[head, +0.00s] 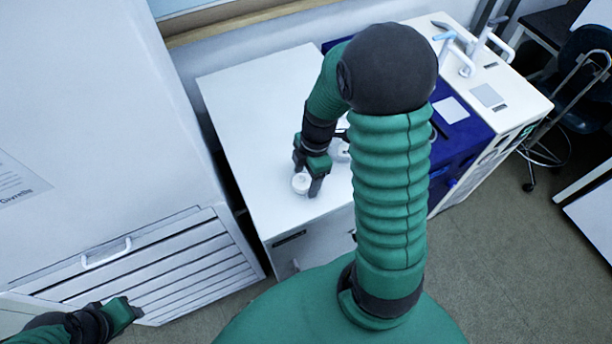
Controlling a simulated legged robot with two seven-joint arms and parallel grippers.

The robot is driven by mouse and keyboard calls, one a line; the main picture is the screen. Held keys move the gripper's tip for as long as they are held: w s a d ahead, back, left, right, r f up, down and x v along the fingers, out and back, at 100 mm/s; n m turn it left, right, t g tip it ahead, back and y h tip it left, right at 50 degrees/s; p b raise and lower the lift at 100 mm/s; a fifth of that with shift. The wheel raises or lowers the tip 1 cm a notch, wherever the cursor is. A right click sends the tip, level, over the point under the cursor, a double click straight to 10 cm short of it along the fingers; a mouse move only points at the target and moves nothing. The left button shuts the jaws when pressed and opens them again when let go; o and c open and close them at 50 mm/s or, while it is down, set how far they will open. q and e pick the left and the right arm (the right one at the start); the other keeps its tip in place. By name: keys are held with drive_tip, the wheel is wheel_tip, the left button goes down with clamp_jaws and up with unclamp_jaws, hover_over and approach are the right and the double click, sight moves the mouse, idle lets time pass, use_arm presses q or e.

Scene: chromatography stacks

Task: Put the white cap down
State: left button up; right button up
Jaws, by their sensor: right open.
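The white cap (300,184) is a small round piece near the front edge of the white cabinet top (245,88). My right gripper (307,181) is right at the cap with its fingers pointing down. The fingers are open, one on the cap's far left side and one on its right. The cap appears to rest on the surface. Part of it is hidden by the fingers. My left gripper (130,312) is at the bottom left, away from the cap, and its jaw opening is not clear.
A white rounded object (340,150) sits just behind my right gripper, partly hidden by my arm. A blue-topped unit (465,128) and a white instrument (495,88) stand to the right. A tall white cabinet (90,110) stands at left. The cabinet top's back left is clear.

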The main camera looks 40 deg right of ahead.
drive_tip(key=shift+r, duration=0.1)
wheel_tip(320, 180, up, 12)
drive_tip(key=d+p, duration=0.2)
drive_tip(key=a+f+m, duration=0.1)
drive_tip(key=a+m, duration=0.3)
drive_tip(key=a+f+m+t+h, duration=0.1)
drive_tip(key=a+f+m, duration=0.1)
drive_tip(key=a+m, duration=0.3)
drive_tip(key=s+a+f+m+t, duration=0.1)
drive_tip(key=a+f+m, duration=0.1)
drive_tip(key=a+m, duration=0.2)
drive_tip(key=shift+a+f+h, duration=0.25)
drive_tip(key=shift+a+h, duration=0.05)
drive_tip(key=shift+s+a+f+m, duration=0.1)
drive_tip(key=shift+s+a+m, duration=0.2)
drive_tip(key=shift+m, duration=0.4)
drive_tip(key=shift+w, duration=0.15)
